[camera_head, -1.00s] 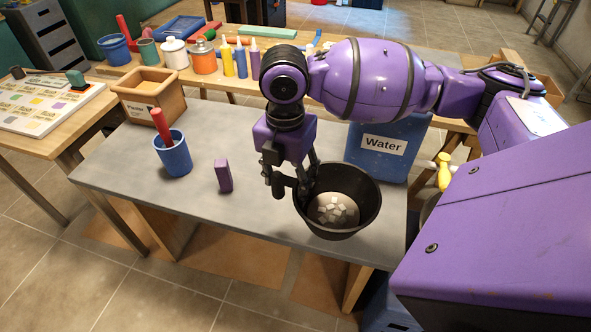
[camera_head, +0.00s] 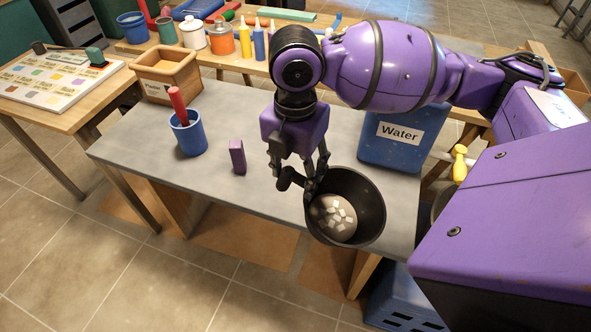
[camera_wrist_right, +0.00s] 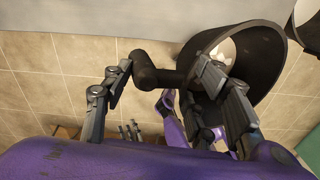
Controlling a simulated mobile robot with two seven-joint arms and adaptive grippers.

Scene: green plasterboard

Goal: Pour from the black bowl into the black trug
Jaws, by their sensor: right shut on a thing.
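The black bowl (camera_head: 368,196) is in my right gripper, off the front edge of the grey table. It is tilted, with its mouth towards the head camera. Pale, small chunks and a whitish bottom show inside. My right gripper (camera_head: 297,181) is shut on the bowl's dark handle; in the wrist view the handle (camera_wrist_right: 152,70) lies between the fingers and the bowl (camera_wrist_right: 262,62) is at upper right. I cannot make out the black trug for sure; a dark-rimmed container with a pale inside (camera_wrist_right: 308,18) is cut off at the wrist view's right edge.
On the grey table (camera_head: 262,212) stand a blue cup (camera_head: 190,138) with a red-handled tool, a purple block (camera_head: 237,157), a wooden planter box (camera_head: 168,77) and a blue Water bin (camera_head: 392,150). A blue crate (camera_head: 402,308) sits low at right. The table's left front is clear.

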